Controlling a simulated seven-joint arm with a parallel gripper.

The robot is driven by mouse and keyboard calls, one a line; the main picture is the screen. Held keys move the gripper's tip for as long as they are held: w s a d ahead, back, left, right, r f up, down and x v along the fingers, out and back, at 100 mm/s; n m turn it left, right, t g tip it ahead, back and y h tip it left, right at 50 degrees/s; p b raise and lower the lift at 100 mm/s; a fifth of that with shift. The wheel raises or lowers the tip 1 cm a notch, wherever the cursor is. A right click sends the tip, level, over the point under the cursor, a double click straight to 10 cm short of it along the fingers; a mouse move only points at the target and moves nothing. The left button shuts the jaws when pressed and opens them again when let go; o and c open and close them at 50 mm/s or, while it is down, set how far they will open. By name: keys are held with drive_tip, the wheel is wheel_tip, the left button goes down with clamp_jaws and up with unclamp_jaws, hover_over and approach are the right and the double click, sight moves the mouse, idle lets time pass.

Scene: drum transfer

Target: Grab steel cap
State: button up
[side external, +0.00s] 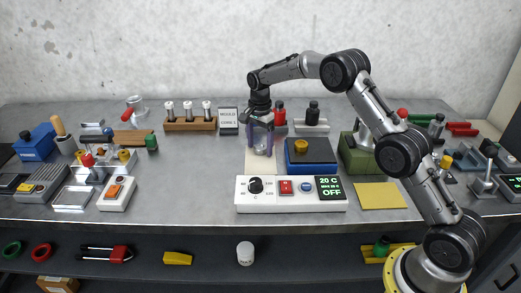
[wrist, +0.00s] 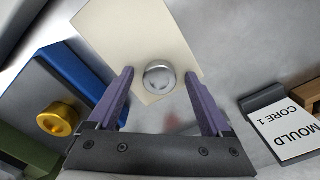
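The steel cap (wrist: 160,77) is a small round silver piece with a shiny top. In the wrist view it lies at the edge of a cream sheet (wrist: 118,28), between the tips of my two purple fingers in the picture, with a gap on each side. My gripper (side external: 260,152) is open and points down over the sheet, holding nothing. I cannot tell exactly how far the fingertips are above the bench.
A blue box with a dark top and a gold knob (side external: 301,146) stands just right of my gripper. A white control panel (side external: 268,206) lies in front. A "MOULD CORE 1" sign (side external: 228,120) and a wooden rack (side external: 190,125) stand behind left.

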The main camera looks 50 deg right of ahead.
clamp_jaws()
drive_tip(key=shift+r, duration=0.15)
